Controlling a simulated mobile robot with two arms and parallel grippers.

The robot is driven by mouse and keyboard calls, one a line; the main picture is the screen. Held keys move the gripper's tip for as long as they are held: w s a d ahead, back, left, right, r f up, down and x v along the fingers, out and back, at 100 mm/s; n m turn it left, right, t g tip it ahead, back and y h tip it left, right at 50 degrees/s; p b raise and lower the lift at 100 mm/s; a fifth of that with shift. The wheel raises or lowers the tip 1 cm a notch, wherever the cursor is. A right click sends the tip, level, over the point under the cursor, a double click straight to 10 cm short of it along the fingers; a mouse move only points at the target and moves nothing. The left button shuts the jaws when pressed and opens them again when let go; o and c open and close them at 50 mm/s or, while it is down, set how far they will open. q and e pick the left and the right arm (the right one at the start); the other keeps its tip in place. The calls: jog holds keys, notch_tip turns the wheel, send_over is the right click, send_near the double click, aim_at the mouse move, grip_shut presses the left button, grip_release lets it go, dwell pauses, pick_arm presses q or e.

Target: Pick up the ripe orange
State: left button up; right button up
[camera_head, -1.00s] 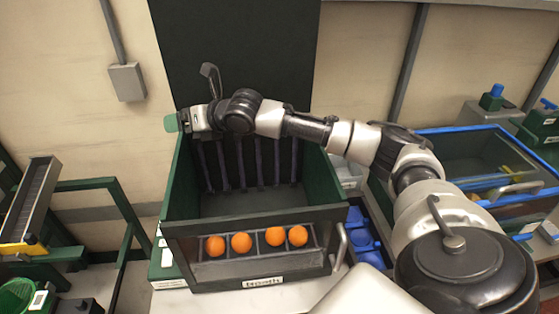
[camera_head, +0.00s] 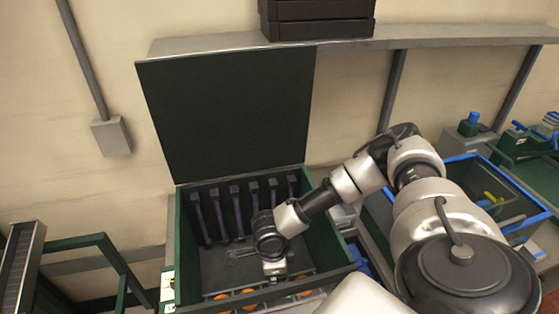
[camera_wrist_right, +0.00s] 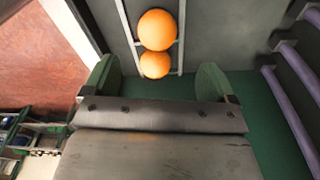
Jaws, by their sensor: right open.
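Oranges sit in a divided rack at the front of the dark green bin (camera_head: 180,235). In the head view, one orange (camera_head: 220,297) at the left, another (camera_head: 248,291) beside it and one (camera_head: 306,293) at the right show partly. My right gripper (camera_head: 274,272) reaches down into the bin just behind the row, partly hiding it. In the right wrist view my open gripper (camera_wrist_right: 156,82) has its green fingers spread, with nothing between them. A near orange (camera_wrist_right: 155,65) and a farther orange (camera_wrist_right: 157,30) lie just beyond the fingertips. All look evenly orange. My left gripper is out of view.
The bin's dark lid (camera_head: 225,110) stands open at the back. Several purple-grey bars (camera_head: 220,213) line the back inner wall. A blue-rimmed crate (camera_head: 480,190) stands at the right. A grey shelf (camera_head: 420,36) runs above.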

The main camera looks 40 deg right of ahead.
notch_tip(320, 180, down, 2)
jog(key=shift+s+f, duration=0.15)
jog(key=shift+f, duration=0.3)
jog(key=f, duration=0.1)
jog(key=f+p, duration=0.2)
jog(key=f, duration=0.1)
jog(key=shift+s, duration=0.25)
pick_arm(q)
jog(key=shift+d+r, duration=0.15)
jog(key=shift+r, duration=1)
pick_arm(e)
jog(key=shift+f, duration=0.65)
jog(key=c, duration=1)
jog(key=shift+r, duration=0.1)
